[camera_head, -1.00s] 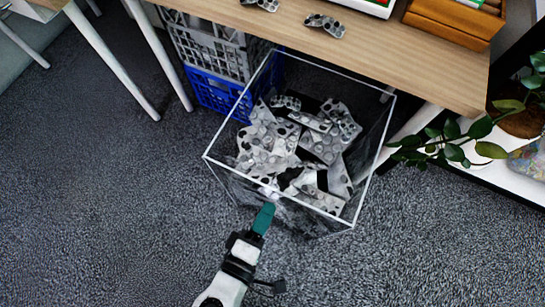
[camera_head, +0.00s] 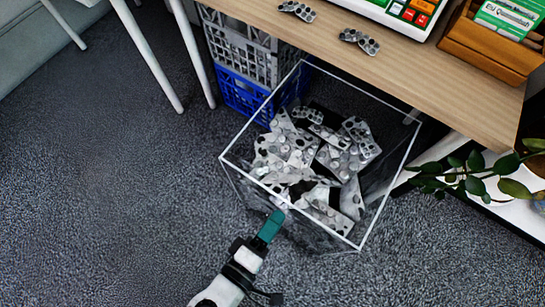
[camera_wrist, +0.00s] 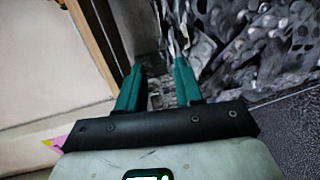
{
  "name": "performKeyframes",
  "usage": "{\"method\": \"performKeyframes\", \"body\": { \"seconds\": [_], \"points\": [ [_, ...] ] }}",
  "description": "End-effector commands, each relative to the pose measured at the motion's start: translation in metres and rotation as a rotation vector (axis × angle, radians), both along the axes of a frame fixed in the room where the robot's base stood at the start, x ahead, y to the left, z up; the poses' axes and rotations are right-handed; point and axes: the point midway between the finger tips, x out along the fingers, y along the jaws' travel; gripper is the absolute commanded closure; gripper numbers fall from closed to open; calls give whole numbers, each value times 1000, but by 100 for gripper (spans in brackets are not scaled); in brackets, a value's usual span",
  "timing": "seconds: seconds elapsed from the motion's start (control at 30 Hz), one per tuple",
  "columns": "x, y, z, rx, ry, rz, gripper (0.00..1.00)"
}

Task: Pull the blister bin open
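The blister bin (camera_head: 228,163) is a clear box with a white rim, standing on the carpet partly under the table. It is filled with loose silver blister packs (camera_head: 285,150). My gripper (camera_head: 275,220) has teal fingers at the bin's front wall, just below the front rim by a small pale spot. In the wrist view, the two fingers of my gripper (camera_wrist: 158,68) stand apart, with the blurred clear wall and blister packs (camera_wrist: 260,40) ahead. No held thing shows clearly between them. Whether the fingertips touch the bin is unclear.
A wooden table (camera_head: 465,80) overhangs the bin's back part, with blister packs (camera_head: 360,41) and a wooden tray (camera_head: 492,55) on it. Blue and grey crates (camera_head: 240,92) stand behind left. A plant (camera_head: 470,180) is at right. The carpet in front is clear.

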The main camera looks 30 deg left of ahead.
Motion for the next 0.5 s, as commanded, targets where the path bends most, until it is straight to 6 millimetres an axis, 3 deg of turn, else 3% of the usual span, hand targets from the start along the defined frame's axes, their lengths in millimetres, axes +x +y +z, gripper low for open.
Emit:
{"method": "performKeyframes", "body": {
  "seconds": [0.17,0.5],
  "points": [
    [-10,1,3,0,0,1,64],
    [-71,3,16,0,1,3,64]
  ]
}}
